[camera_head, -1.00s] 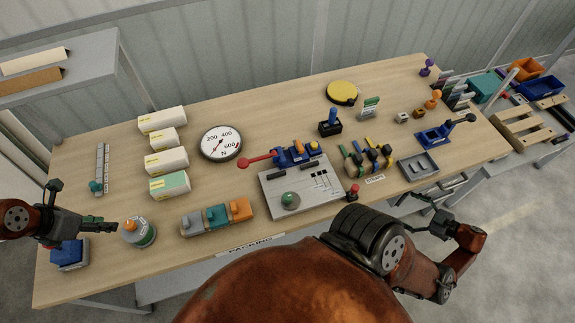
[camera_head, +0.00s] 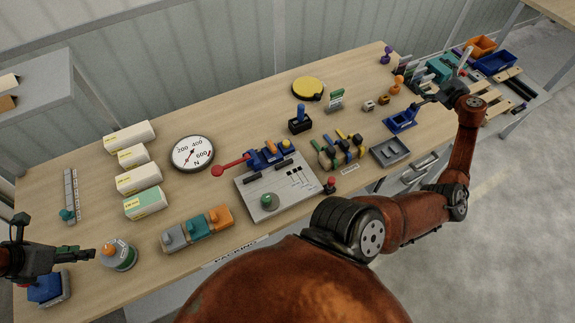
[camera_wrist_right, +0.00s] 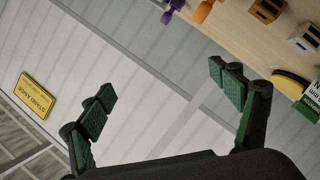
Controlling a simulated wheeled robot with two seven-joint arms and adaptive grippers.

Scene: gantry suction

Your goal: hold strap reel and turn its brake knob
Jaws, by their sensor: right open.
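A round grey-green drum with an orange knob on top (camera_head: 119,254), which I take for the strap reel, stands upright near the table's front left. My left gripper (camera_head: 82,254) is at the left edge, its fingers pointing at the reel's left side with a small gap apparent. Whether its fingers are apart is unclear. My right gripper (camera_head: 432,93) is at the table's far right, beside a blue bracket (camera_head: 402,120) and far from the reel. In the right wrist view, my right gripper (camera_wrist_right: 165,98) is open with nothing between its fingers; the reel is out of that view.
A blue block (camera_head: 45,289) sits below the left gripper. Coloured blocks (camera_head: 197,230) stand right of the reel, and white boxes (camera_head: 138,180) behind it. A grey panel (camera_head: 275,188) lies mid-table. A yellow wall sign (camera_wrist_right: 34,95) shows in the right wrist view.

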